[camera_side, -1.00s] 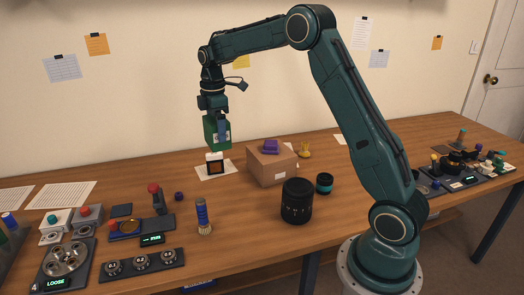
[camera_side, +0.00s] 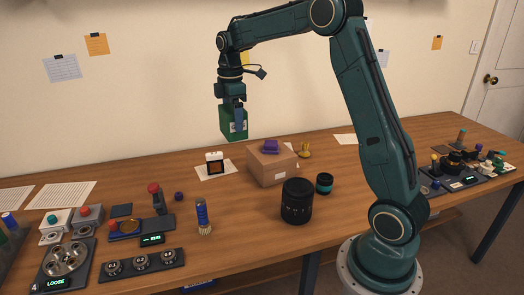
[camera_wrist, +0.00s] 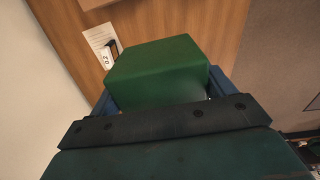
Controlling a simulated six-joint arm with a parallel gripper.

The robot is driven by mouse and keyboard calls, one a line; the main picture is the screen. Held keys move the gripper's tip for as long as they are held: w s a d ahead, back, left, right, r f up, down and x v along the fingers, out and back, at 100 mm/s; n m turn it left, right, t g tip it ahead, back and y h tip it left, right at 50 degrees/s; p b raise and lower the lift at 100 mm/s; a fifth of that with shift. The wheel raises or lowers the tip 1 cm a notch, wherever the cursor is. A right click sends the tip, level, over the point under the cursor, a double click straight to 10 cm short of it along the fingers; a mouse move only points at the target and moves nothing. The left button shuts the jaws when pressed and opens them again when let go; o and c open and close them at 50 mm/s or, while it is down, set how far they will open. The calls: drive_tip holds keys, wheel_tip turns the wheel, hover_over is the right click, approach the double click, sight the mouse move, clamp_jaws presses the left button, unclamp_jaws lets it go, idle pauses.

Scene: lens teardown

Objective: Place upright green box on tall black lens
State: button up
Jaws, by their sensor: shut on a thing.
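The green box (camera_side: 231,124) hangs upright in the air above the back of the table in the side view. My gripper (camera_side: 238,119) is shut on it, with a blue finger across its side. In the wrist view the green box (camera_wrist: 158,72) fills the middle between the blue fingers. The tall black lens (camera_side: 297,201) stands upright on the table, forward and to the right of the held box and well below it. Nothing rests on its top.
A cardboard box (camera_side: 271,165) with a purple piece (camera_side: 270,146) on it stands between the held box and the lens. A short black and teal cylinder (camera_side: 324,183) is close to the lens. A small white device (camera_side: 214,163) sits on paper.

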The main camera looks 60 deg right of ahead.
drive_tip(key=s+d+r, duration=0.2)
drive_tip(key=s+r, duration=0.3)
drive_tip(key=s, duration=0.5)
wheel_tip(320, 180, up, 4)
drive_tip(key=f+m, duration=0.1)
hover_over(299, 185)
drive_tip(key=shift+r, duration=0.2)
drive_tip(key=shift+f, duration=0.1)
wheel_tip(299, 185, down, 20)
drive_tip(key=shift+r, duration=0.1)
idle(0.5)
drive_tip(key=o, duration=1)
